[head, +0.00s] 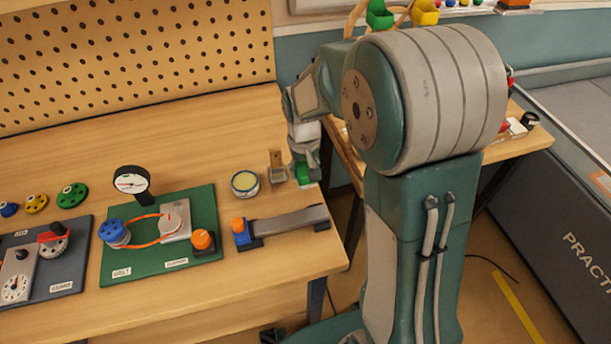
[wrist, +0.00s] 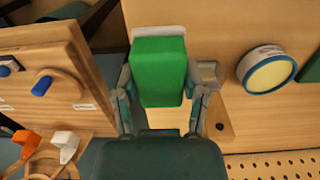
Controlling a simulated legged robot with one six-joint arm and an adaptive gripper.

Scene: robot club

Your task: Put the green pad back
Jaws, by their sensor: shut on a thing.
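The green pad (wrist: 158,72) is a block with a white layer along its far edge. My gripper (wrist: 160,95) is shut on it, with one finger on each side. In the head view the green pad (head: 301,173) shows below my gripper (head: 303,160), over the right end of the wooden bench. I cannot tell whether the pad touches the bench. A small wooden bracket (head: 276,166) stands just left of it; in the wrist view a wooden piece with a dark hole (wrist: 219,126) is close to my right finger.
A round tin with a blue rim (head: 245,185) stands left of the bracket. A grey strip with a blue and orange block (head: 285,222) lies in front. The green belt board (head: 160,235) is further left. The bench's right edge is close to my gripper; a gap separates it from another table.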

